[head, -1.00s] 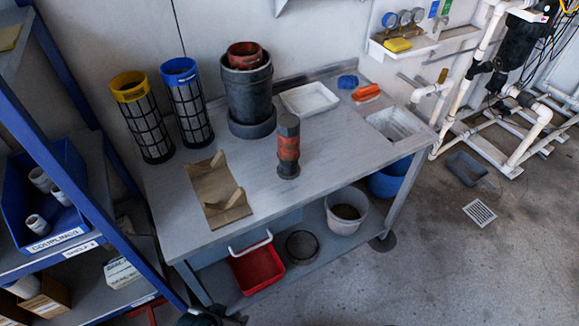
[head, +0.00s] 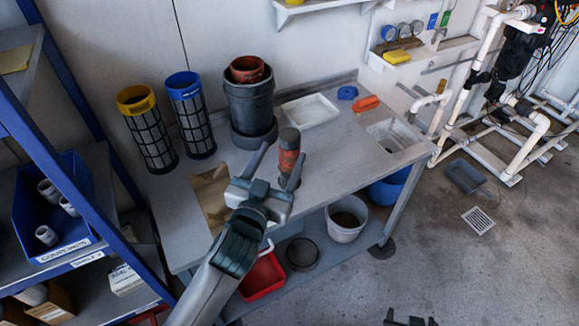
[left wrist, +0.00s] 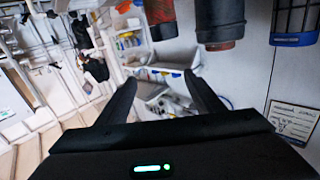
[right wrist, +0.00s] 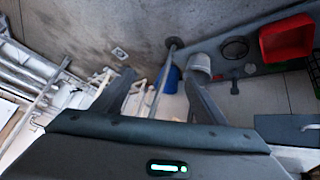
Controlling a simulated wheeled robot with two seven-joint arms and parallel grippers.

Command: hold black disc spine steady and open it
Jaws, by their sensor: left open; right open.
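The black disc spine appears to be the upright dark-capped cylinder with a worn red-orange middle (head: 288,160), standing on the grey bench. It also shows inverted at the top of the left wrist view (left wrist: 160,14). My left gripper (head: 278,161) is open and empty. In the head view, its fingers overlap the cylinder's left side and lower part; I cannot tell whether they touch. In the left wrist view, the cylinder lies beyond the open fingers, not between them. My right gripper (right wrist: 158,80) is open and empty, away from the bench; only dark tips (head: 408,319) show in the head view.
A dark canister with a red pot (head: 250,100) stands behind the cylinder. Yellow-topped (head: 150,135) and blue-topped (head: 192,120) mesh filters stand to its left. A white tray (head: 310,110) lies right. A brown cardboard piece (head: 208,190) is partly hidden by my left arm.

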